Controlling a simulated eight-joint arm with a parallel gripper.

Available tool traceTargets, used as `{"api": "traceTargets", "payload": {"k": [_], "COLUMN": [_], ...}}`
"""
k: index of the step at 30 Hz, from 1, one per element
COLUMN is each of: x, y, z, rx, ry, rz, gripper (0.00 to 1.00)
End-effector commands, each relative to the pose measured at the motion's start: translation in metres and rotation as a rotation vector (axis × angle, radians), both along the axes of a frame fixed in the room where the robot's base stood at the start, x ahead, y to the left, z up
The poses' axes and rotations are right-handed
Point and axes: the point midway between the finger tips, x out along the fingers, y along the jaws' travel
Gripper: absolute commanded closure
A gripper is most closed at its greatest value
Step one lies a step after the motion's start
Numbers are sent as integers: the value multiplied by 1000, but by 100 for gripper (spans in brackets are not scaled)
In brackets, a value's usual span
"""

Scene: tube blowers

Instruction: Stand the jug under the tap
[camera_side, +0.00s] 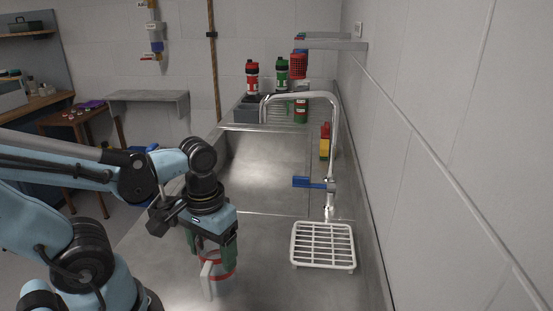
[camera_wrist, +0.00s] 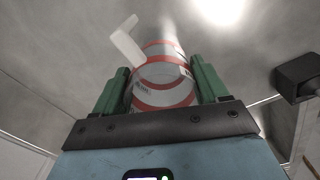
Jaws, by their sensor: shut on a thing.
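The jug (camera_side: 210,272) is clear with red bands and a white handle, and stands roughly upright at the front of the steel worktop. In the wrist view the jug (camera_wrist: 162,72) sits between the green fingers, its handle to the upper left. My gripper (camera_side: 213,253) is shut on the jug's sides. Whether the jug's base touches the steel is hard to tell. The tap (camera_side: 335,120) is a tall curved chrome pipe with a blue lever (camera_side: 312,183), behind and right of my gripper. Its spout end reaches over the sink basin, at the far left of the curve.
A white slatted rack (camera_side: 323,246) lies right of the jug, in front of the tap base. The sink basin (camera_side: 265,165) is behind. Red and green bottles (camera_side: 282,72) stand at the back. A yellow and red bottle (camera_side: 325,141) is beside the right wall.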

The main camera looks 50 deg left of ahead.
Motion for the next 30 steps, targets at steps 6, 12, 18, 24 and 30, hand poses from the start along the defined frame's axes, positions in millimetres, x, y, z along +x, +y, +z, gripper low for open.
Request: {"api": "traceTargets", "payload": {"k": [6, 12, 18, 24, 30], "x": [0, 0, 0, 0, 0], "y": [0, 0, 0, 0, 0], "z": [0, -3, -3, -3, 4], "rx": [0, 0, 0, 0, 0], "ry": [0, 0, 0, 0, 0], "rz": [0, 0, 0, 0, 0], "gripper": [69, 22, 1, 1, 1]}}
